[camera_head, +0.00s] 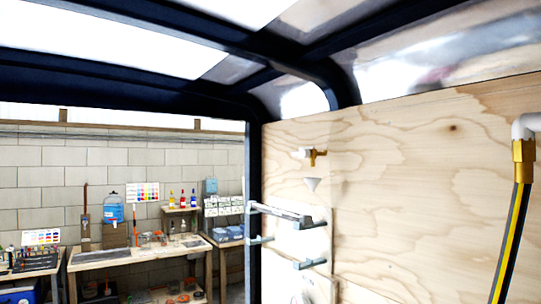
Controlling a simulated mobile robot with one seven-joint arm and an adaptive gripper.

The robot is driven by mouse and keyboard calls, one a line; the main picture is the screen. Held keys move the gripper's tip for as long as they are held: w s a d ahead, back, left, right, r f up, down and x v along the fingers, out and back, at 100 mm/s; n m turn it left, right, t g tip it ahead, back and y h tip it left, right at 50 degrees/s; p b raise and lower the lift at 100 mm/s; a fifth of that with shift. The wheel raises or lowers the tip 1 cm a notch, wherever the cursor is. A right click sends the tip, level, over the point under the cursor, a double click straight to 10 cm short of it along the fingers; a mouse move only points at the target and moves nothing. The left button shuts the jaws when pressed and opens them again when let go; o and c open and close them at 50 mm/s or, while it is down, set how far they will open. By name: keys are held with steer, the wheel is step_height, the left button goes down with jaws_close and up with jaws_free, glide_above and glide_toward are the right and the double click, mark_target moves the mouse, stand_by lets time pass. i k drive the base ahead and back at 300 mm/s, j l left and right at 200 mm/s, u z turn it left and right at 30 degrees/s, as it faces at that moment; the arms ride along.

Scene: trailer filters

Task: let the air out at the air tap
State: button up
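A small brass tap (316,156) with a pale fitting sticks out of the plywood wall, right of the dark door post. It may be the air tap, but no label can be read. Whether it is open or closed cannot be told at this size. A white funnel shape (312,183) sits just below it. My gripper is not in this view.
Grey brackets (285,214) jut from the plywood wall (420,170) below the tap. A black and yellow hose (514,235) hangs from a brass fitting (523,160) at right. A dark frame post (254,200) edges the opening; workbenches (120,253) stand beyond it.

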mark_target(303, 153)
steer(key=k, duration=0.5)
steer(key=i+j+z, duration=0.1)
steer(key=i, duration=0.5)
steer(key=i+j, duration=0.25)
steer(key=i, duration=0.3)
steer(key=i+j+u, duration=0.2)
steer(key=i+l+z, duration=0.1)
steer(key=z, duration=0.2)
